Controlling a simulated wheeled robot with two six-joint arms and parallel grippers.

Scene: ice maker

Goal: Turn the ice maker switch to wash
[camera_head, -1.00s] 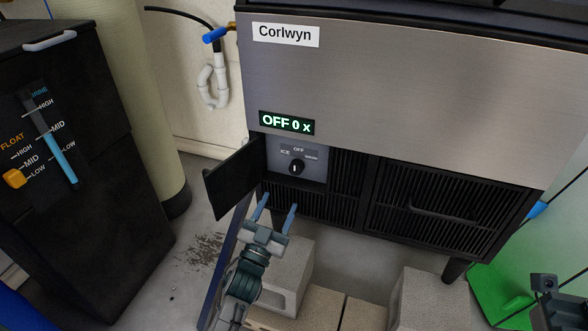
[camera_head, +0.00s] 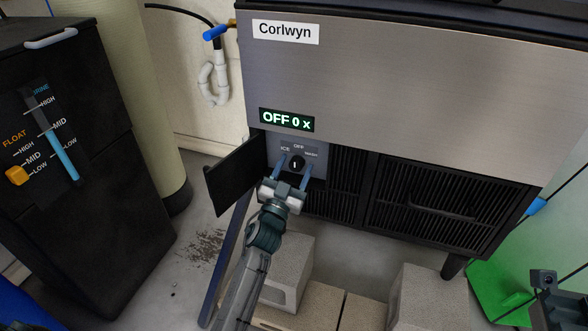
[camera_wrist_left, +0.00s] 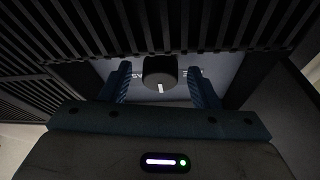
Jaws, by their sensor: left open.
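The ice maker (camera_head: 420,110) is a large steel-fronted machine with a display (camera_head: 287,121) reading "OFF 0 x". Its control panel shows a round black switch knob (camera_head: 297,162) under the labels ICE, OFF and WASH; the knob's white mark points up toward OFF. My left gripper (camera_head: 293,168) is open, its two blue fingers in front of the panel, one on each side of the knob. In the left wrist view the knob (camera_wrist_left: 160,71) sits between the open fingers (camera_wrist_left: 160,88), with gaps visible on both sides. My right gripper (camera_head: 550,300) shows only partly at the lower right.
A small black panel door (camera_head: 232,180) stands open left of the switch. Black vent grilles (camera_head: 420,200) lie to its right. Concrete blocks (camera_head: 285,275) sit on the floor below. A black tank cabinet (camera_head: 95,200) with float sliders stands at the left.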

